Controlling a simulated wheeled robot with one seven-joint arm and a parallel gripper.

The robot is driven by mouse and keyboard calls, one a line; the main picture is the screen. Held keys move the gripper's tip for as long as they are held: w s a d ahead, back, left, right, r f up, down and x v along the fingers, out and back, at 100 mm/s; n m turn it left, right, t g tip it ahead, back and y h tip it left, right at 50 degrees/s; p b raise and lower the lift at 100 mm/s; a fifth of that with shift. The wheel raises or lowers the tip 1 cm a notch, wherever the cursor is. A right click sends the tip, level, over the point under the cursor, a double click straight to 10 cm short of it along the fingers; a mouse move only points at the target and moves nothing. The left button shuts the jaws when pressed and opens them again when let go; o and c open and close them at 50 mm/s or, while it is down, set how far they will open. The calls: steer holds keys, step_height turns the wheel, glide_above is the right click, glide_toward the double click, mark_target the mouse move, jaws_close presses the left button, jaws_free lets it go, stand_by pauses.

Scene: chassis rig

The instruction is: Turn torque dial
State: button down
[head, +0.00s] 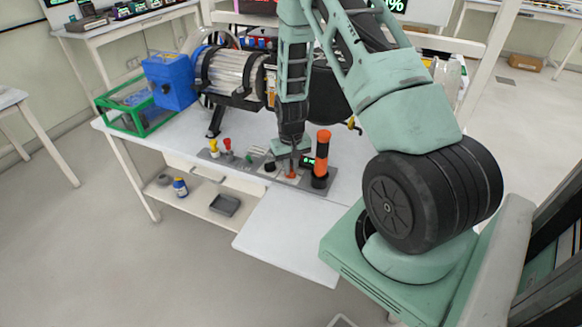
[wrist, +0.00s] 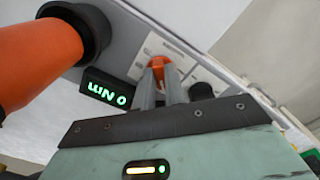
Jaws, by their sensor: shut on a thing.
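The torque dial is a small orange-red knob (wrist: 158,66) on a light plate of the grey control panel, between my fingertips in the wrist view. In the head view it shows as a small orange-red piece (head: 291,174) below my gripper (head: 290,160). My gripper (wrist: 161,82) points down at the panel, and its two grey fingers are shut on the dial. The fingers hide part of the dial. A small black display (wrist: 104,91) beside it shows green characters that read 0 Nm, upside down in the wrist view.
A tall orange cylinder with a black base (head: 322,158) stands close beside the dial. A black knob (wrist: 202,91) is on its other side. Yellow and red knobs (head: 227,144) stand further left. Behind are a motor-like machine (head: 235,72), a blue box (head: 169,80) and a green frame (head: 128,110).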

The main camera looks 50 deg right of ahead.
steer(key=shift+m, duration=2.3)
steer(key=shift+w, duration=0.1)
steer(key=c, duration=1.5)
jaws_free()
steer(key=shift+o, duration=0.2)
steer(key=shift+r, duration=0.1)
step_height(320, 180, up, 17)
steer(key=b, duration=0.1)
steer(key=shift+r, duration=0.15)
